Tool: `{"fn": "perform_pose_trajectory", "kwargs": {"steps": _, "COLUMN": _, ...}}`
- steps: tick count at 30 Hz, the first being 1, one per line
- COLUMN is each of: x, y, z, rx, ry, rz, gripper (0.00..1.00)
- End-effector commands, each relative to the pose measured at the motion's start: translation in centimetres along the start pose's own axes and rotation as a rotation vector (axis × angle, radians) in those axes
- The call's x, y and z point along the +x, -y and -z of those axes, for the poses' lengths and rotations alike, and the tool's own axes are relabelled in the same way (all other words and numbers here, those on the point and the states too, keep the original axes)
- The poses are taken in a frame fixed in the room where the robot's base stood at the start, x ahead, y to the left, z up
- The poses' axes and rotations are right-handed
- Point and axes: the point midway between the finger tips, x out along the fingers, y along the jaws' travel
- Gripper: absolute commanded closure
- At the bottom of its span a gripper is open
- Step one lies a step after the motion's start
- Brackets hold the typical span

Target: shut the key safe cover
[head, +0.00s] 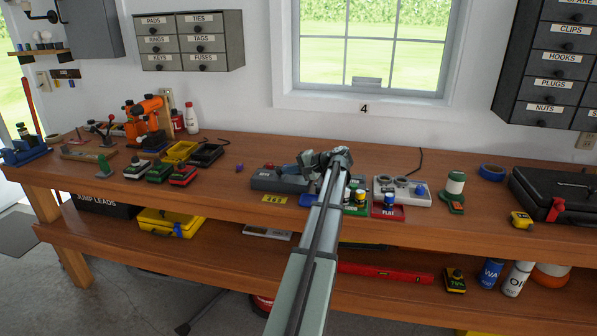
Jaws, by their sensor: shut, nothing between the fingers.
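A low grey box (276,181) with small lettering on its front lies on the workbench, left of my arm. It may be the key safe, but it is too small to be sure. Its right end is partly hidden by my arm. How far its cover stands open cannot be made out. My gripper (306,163) is at the end of my arm, over or just behind the right part of this box. It is shut and holds nothing. Whether it touches the box or cover cannot be told.
A yellow tag (274,199) lies in front of the box. Right of my arm are a red block labelled FLAT (388,213) and a white double-socket-like unit (402,190). Chargers and trays stand to the left. Bare wooden bench (225,195) lies left of the box.

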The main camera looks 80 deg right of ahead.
Motion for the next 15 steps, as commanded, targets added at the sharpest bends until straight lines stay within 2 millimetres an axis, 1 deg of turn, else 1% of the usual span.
{"fn": "perform_pose_trajectory", "kwargs": {"steps": 1, "x": 0.51, "y": 0.28, "z": -0.15, "rx": 0.0, "ry": 0.006, "rz": 0.005, "gripper": 1.0}}
{"fn": "perform_pose_trajectory", "kwargs": {"steps": 10, "x": 0.78, "y": 0.47, "z": -0.23, "rx": 0.0, "ry": 0.01, "rz": 0.009, "gripper": 1.0}}
{"fn": "perform_pose_trajectory", "kwargs": {"steps": 13, "x": 0.54, "y": 0.48, "z": -0.22, "rx": 0.0, "ry": 0.01, "rz": 0.01, "gripper": 1.0}}
{"fn": "perform_pose_trajectory", "kwargs": {"steps": 15, "x": 0.02, "y": 0.45, "z": -0.19, "rx": 0.0, "ry": 0.008, "rz": 0.009, "gripper": 1.0}}
